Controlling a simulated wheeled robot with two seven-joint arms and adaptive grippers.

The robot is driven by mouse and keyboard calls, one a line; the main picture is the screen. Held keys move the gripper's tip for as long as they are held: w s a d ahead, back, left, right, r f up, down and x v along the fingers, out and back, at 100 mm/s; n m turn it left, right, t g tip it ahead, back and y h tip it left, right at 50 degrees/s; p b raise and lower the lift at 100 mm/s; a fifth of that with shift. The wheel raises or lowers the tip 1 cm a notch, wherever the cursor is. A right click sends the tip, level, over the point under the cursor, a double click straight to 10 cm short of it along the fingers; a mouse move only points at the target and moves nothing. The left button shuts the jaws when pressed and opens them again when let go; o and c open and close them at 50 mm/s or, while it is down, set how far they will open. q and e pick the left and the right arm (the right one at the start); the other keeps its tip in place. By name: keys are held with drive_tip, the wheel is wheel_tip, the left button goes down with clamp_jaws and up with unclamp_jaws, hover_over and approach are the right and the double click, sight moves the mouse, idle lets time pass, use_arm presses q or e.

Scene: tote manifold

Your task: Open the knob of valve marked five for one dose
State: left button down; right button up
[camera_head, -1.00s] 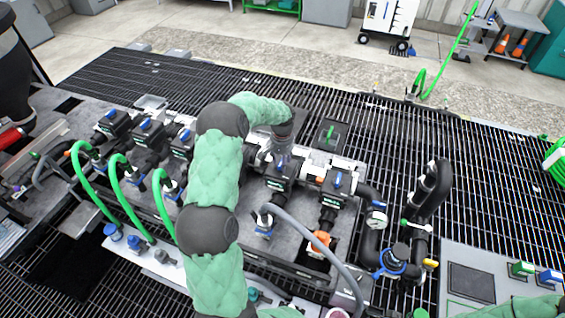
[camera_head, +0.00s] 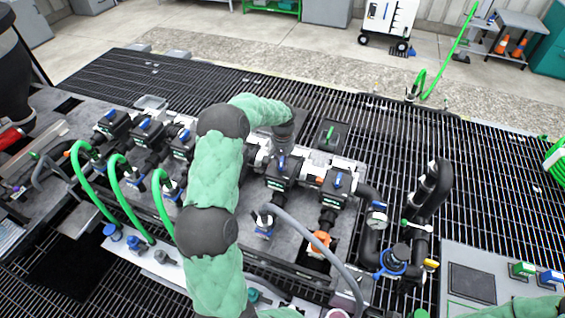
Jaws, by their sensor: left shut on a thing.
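A row of black valves with blue knobs runs across the grey manifold bench (camera_head: 330,228). My left gripper (camera_head: 282,150) points down at the valve (camera_head: 281,172) just right of my arm. It is shut on that valve's blue knob (camera_head: 281,162), mostly hidden by the fingers. The valve's label is too small to read. To its right stands another valve (camera_head: 338,184) with its blue knob showing. Several more valves (camera_head: 148,130) stand at the left; my arm hides part of the row between. My right gripper is out of view; only a green sleeve shows at the lower right.
Green hoses (camera_head: 118,185) loop at the left, and a grey hose (camera_head: 315,240) crosses the front of the bench. Black pipework (camera_head: 425,195) with a gauge rises at the right. Open grating (camera_head: 480,170) lies beyond.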

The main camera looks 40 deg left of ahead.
use_arm(q)
drive_tip(key=shift+w+n, duration=0.1)
drive_tip(key=shift+n, duration=1.3)
drive_tip(key=c, duration=1.1)
unclamp_jaws()
drive_tip(key=shift+o, duration=0.2)
wheel_tip(320, 180, up, 12)
